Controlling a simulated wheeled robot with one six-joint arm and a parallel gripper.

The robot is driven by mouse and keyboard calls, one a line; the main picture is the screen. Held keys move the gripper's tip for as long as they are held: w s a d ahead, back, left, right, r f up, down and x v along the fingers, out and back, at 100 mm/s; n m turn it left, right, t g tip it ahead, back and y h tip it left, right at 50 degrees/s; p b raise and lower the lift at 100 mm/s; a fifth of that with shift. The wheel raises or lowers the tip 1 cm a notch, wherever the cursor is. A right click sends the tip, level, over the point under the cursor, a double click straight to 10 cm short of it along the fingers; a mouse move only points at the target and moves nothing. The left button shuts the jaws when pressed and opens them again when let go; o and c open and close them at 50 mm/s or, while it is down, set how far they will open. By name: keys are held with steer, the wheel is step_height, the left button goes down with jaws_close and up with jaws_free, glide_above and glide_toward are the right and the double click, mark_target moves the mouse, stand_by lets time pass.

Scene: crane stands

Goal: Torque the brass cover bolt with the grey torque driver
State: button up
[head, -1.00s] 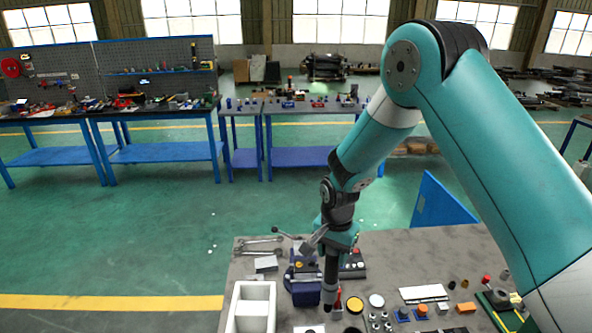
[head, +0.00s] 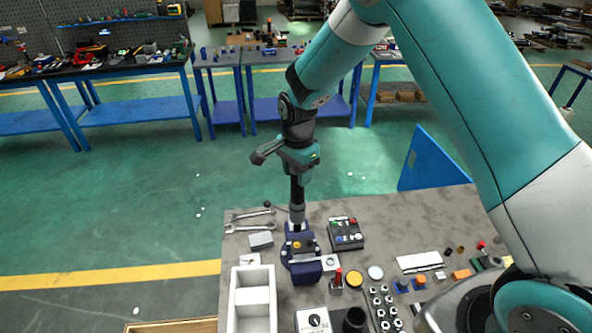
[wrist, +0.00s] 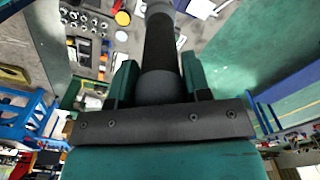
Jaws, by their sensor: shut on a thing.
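My gripper (head: 299,160) is shut on the grey torque driver (head: 297,195), which hangs upright with a dark shaft and a grey lower end. In the wrist view the driver (wrist: 160,50) stands between the two teal jaws. Its lower end is at the back of the blue vise (head: 304,270) in the head view. I cannot tell whether it touches anything there. A small brass-orange spot (head: 297,244) shows on the vise just in front of the tip. I cannot tell whether it is the brass cover bolt.
Wrenches (head: 250,227) and a white tray (head: 236,300) lie left of the vise. A dark button box (head: 346,234) is close on its right. A yellow disc (head: 354,278), a black cylinder (head: 354,319) and several small metal parts stand in front right. The bench's back right is clear.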

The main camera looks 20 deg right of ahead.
mark_target(297, 194)
steer(key=shift+f+b, duration=2.1)
steer(key=shift+f, duration=0.75)
steer(key=shift+a+f+b, duration=0.1)
steer(key=shift+f+b, duration=0.9)
steer(key=shift+f, duration=0.1)
stand_by(2.5)
steer(key=shift+r, duration=0.15)
steer(key=shift+r+p, duration=1.7)
steer(key=shift+r, duration=0.8)
